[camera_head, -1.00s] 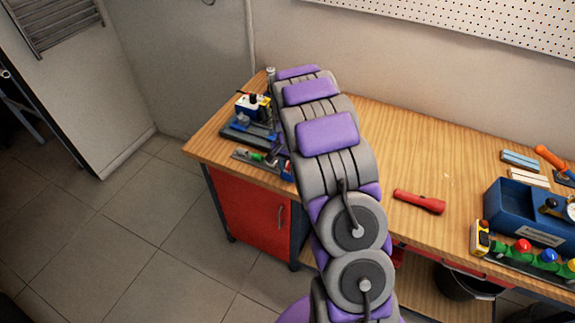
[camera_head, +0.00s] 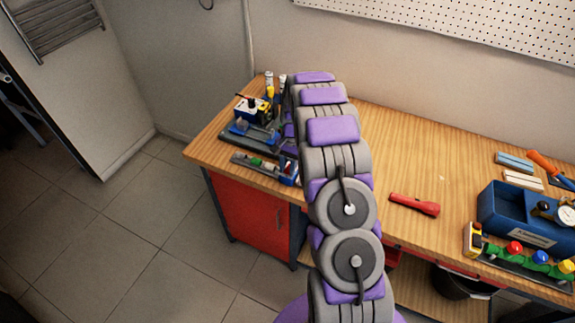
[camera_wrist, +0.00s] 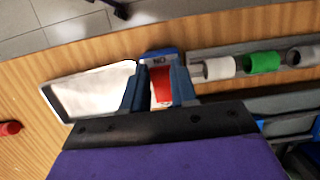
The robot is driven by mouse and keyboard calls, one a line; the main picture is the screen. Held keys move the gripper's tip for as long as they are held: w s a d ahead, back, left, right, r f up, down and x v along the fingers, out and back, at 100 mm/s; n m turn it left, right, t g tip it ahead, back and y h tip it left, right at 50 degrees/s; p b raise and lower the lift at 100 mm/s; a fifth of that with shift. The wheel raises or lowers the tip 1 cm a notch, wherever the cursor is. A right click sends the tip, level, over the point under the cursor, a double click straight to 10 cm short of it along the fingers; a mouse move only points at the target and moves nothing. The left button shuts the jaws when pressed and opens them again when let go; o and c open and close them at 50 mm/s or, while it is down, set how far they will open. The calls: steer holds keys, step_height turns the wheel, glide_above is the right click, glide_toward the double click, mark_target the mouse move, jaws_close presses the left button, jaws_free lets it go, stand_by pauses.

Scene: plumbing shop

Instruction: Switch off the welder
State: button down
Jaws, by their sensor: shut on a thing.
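My gripper (camera_wrist: 159,84) is at the left part of the bench. In the wrist view its two dark blue fingers stand on either side of a red block (camera_wrist: 161,88) and are shut on it. The red block is at a small blue box (camera_wrist: 160,54), at the end of a grey rail with white and green rings. Whether this red block is the welder's switch I cannot tell. In the head view my arm hides the gripper. The blue box (camera_head: 288,168) and a blue-and-white device with a black top (camera_head: 252,106) show at the left bench end.
A white tray (camera_wrist: 92,88) lies beside the blue box in the wrist view. A red flashlight (camera_head: 414,205) lies mid-bench. A blue bin (camera_head: 508,213) with a gauge, a rail of coloured knobs and an orange-handled tool stand at the right. The bench's middle is mostly clear.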

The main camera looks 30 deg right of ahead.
stand_by(0.3)
steer(key=c, duration=0.9)
jaws_free()
steer(key=shift+r, duration=0.1)
steer(key=p+v, duration=0.1)
steer(key=v, duration=0.7)
steer(key=p+v, duration=0.1)
steer(key=v, duration=0.8)
steer(key=shift+w+d, duration=0.15)
steer(key=shift+d, duration=0.1)
